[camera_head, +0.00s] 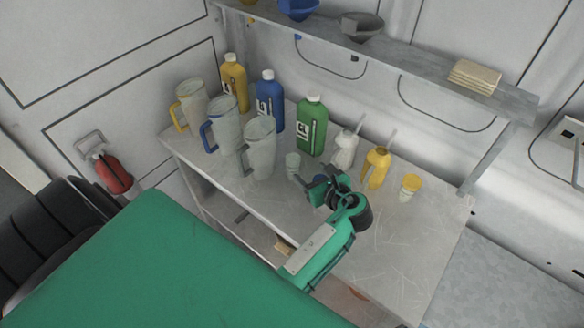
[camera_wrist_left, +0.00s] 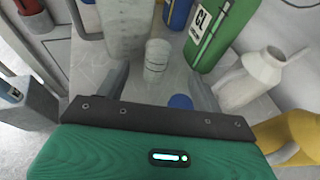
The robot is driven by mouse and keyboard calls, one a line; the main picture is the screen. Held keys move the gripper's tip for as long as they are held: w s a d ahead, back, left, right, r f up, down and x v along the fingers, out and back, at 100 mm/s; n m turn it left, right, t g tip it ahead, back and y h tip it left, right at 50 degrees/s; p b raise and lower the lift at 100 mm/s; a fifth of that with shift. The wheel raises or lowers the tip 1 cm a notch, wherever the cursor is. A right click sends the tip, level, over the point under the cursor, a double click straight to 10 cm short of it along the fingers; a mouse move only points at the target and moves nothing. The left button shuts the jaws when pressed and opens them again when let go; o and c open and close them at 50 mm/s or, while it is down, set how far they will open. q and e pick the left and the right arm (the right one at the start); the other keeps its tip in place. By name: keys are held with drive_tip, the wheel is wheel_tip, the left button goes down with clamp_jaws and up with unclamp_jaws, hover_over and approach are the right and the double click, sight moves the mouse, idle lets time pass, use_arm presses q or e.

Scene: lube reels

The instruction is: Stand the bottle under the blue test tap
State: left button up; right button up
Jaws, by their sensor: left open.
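My left gripper (camera_head: 318,188) is open low over the bench, its arm coming from the bottom. In the left wrist view, a small blue round cap (camera_wrist_left: 180,101) sits between the finger sides, nearer the right one; its body is mostly hidden by my gripper. It may be the top of a small bottle. In the head view a bit of blue (camera_head: 320,180) shows behind the fingers. A small clear-white bottle or cup (camera_head: 293,165) stands just left of the gripper and also shows in the left wrist view (camera_wrist_left: 157,60). No blue test tap can be made out.
Behind stand a green bottle (camera_head: 312,126), blue bottle (camera_head: 269,100), yellow bottle (camera_head: 233,82) and three jugs, one grey (camera_head: 260,150). A white can (camera_head: 345,150), yellow can (camera_head: 377,167) and yellow-capped jar (camera_head: 410,188) stand right. The bench's front right (camera_head: 400,250) is clear.

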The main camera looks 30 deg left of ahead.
sight(297, 164)
use_arm(q)
drive_tip(key=b+x, duration=0.2)
drive_tip(key=x, duration=0.1)
drive_tip(key=b+x, duration=0.6)
drive_tip(key=shift+a+f, duration=0.2)
drive_tip(key=shift+f, duration=0.35)
drive_tip(key=shift+b+x, duration=0.95)
drive_tip(key=shift+b, duration=0.05)
drive_tip(key=shift+r, duration=0.25)
drive_tip(key=shift+c, duration=0.4)
drive_tip(key=c, duration=1)
drive_tip(key=shift+c, duration=0.2)
